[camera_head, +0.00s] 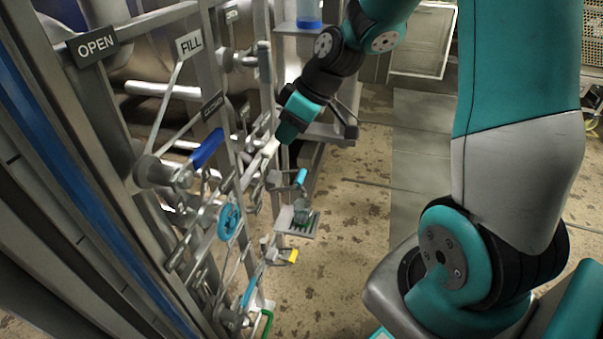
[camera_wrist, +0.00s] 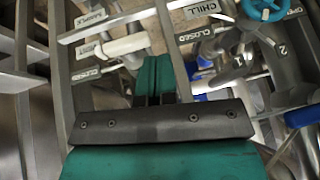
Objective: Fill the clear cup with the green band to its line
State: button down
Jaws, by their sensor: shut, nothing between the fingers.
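A small clear cup (camera_head: 302,210) stands upright on a little grated shelf (camera_head: 284,217) in the head view. It looks greenish low down, but its line and level are too small to read. A tap with a cyan handle (camera_head: 301,177) sits just above it. My gripper (camera_head: 285,136) is shut and empty, above and a little left of the cup, close to a white lever (camera_head: 262,158). In the wrist view my gripper's teal fingers (camera_wrist: 153,72) are together, with the white lever (camera_wrist: 122,46) just left of their tips. The cup is not seen there.
A pipe frame carries a blue lever (camera_head: 206,148), a blue wheel (camera_head: 229,221), a yellow handle (camera_head: 293,256) and a green handle (camera_head: 267,322). The wrist view shows a label, apparently SAMPLE (camera_wrist: 91,19), and a CHILL label (camera_wrist: 201,9). Open floor (camera_head: 345,240) lies right of the shelf.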

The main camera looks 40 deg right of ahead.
jog(key=w+d+f+t, duration=0.2)
jog(key=d+f, duration=0.5)
jog(key=d, duration=0.4)
jog(key=shift+w+d+h, duration=0.4)
jog(key=shift+w, duration=0.05)
jog(key=b, duration=0.2)
send_over(302, 180)
jog(key=f, duration=0.8)
jog(key=shift+w+a+f, duration=0.25)
jog(key=shift+w+f, duration=0.1)
jog(key=shift+w, duration=0.05)
jog(key=shift+s+d+f+b, duration=0.15)
jog(key=shift+f, duration=0.45)
jog(key=shift+s+d+f+b, duration=0.1)
jog(key=shift+f+b, duration=0.05)
jog(key=shift+f, duration=0.4)
jog(key=shift+s+d+f, duration=0.1)
jog(key=shift+f, duration=0.5)
